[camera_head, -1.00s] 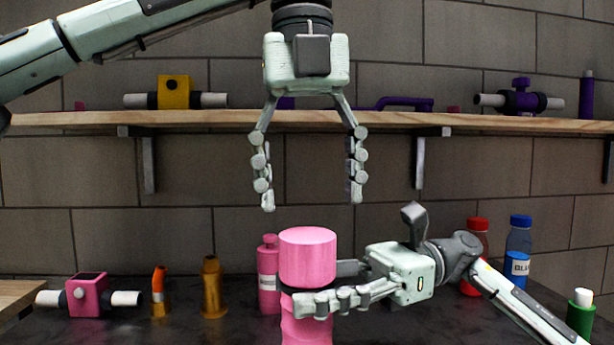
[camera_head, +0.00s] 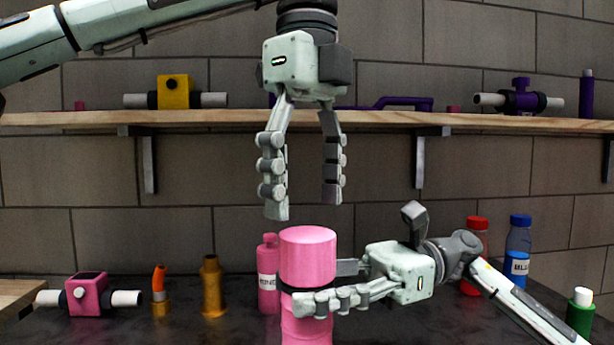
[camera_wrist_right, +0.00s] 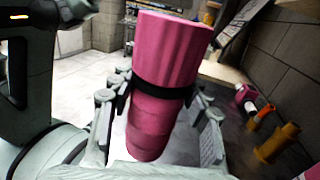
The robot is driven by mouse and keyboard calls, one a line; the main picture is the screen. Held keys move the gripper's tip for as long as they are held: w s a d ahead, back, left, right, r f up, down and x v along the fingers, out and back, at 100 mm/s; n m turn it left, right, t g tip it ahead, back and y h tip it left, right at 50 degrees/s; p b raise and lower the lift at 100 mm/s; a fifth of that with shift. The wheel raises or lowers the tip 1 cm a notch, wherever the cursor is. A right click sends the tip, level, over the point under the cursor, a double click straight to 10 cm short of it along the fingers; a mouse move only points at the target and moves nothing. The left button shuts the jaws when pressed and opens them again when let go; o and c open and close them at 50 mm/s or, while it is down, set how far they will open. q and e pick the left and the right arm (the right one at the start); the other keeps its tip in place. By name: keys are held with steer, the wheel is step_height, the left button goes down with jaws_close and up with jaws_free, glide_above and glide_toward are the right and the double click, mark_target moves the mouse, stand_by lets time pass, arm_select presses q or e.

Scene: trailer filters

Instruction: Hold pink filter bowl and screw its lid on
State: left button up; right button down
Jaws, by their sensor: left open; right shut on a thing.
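The pink filter bowl (camera_head: 306,331) stands upright in the head view, with its wider pink lid (camera_head: 308,257) on top and a dark band between them. My right gripper (camera_head: 318,293) is shut around the bowl near the dark band, coming in from the right. In the right wrist view the lid (camera_wrist_right: 174,50) and the bowl (camera_wrist_right: 151,128) show between the fingers of the right gripper (camera_wrist_right: 158,115). My left gripper (camera_head: 305,200) is open, pointing down above the lid, with nothing between its fingers. I cannot tell how tightly the lid sits.
A pink bottle (camera_head: 268,275) stands close behind the bowl. A pink filter housing (camera_head: 88,294) and orange and gold fittings (camera_head: 212,287) stand to the left. Red and blue bottles (camera_head: 518,250) and a green bottle (camera_head: 580,311) stand at the right. A wooden shelf (camera_head: 380,122) runs behind my left gripper.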

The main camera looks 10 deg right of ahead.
mark_target(307, 234)
arm_select(q)
step_height(307, 234, down, 7)
steer(key=shift+r, duration=0.15)
stand_by(0.4)
